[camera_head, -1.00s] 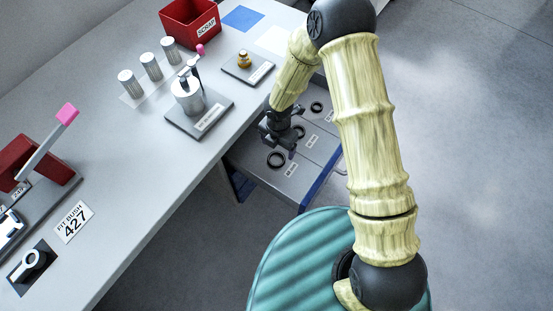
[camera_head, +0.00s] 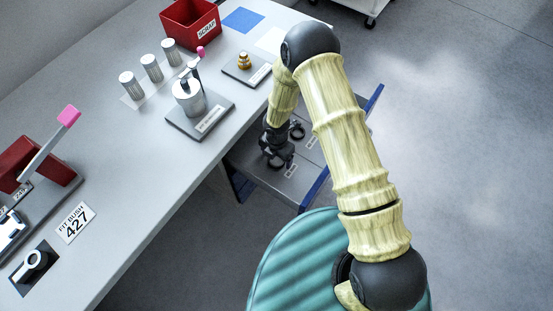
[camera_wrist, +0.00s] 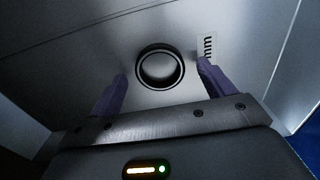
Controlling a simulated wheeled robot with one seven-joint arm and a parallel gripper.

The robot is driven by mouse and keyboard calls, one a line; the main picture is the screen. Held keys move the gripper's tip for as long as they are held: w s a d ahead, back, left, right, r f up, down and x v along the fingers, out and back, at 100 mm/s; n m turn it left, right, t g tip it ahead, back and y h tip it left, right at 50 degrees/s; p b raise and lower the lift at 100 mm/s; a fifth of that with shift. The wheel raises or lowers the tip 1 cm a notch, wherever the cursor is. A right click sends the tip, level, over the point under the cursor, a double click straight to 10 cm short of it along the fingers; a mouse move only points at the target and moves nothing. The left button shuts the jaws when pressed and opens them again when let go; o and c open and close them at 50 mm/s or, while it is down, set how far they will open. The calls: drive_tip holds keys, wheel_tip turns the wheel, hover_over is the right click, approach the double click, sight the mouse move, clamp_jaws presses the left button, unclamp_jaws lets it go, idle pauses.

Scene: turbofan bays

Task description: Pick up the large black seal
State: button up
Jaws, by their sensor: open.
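A black ring-shaped seal (camera_wrist: 160,66) lies flat on the grey drawer floor in the wrist view, between and a little beyond my fingertips. It appears to be the nearest, largest of the seals in the open drawer (camera_head: 256,171); in the head view my gripper mostly hides it. My gripper (camera_head: 278,160) is open and empty, pointing down just above this seal. Its two purple fingers stand on either side of the ring in the wrist view, apart from it. Another black seal (camera_head: 298,131) lies farther back in the drawer.
A label (camera_wrist: 207,48) lies beside the seal, partly behind the right finger. The drawer's blue side (camera_head: 316,189) is on the right. The workbench (camera_head: 150,195) edge runs close on the left, with a grey fixture (camera_head: 188,98) and red scrap bin (camera_head: 190,24) on top.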

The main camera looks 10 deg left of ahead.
drive_tip(key=shift+f, duration=0.45)
drive_tip(key=c, duration=1.1)
